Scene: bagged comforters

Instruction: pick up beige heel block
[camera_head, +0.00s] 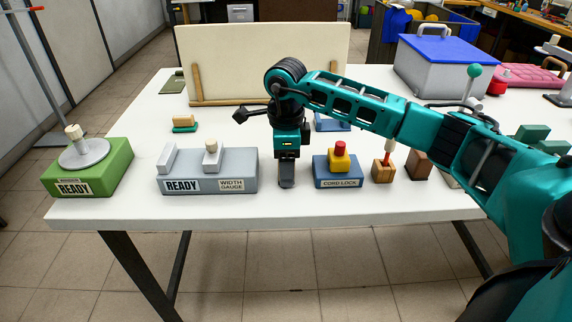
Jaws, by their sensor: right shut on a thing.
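My right arm reaches in from the right. My right gripper (286,184) points down near the front of the table, between the grey width gauge box (208,172) and the blue cord lock box (338,172). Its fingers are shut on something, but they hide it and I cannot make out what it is. My left gripper is not in view.
A green READY box (88,168) stands at the left end. A wooden block (383,171) and a brown block (419,165) stand right of the cord lock box. A cream panel (262,60) and a blue-lidded grey bin (447,70) stand behind. The white table (130,125) is clear at mid-left.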

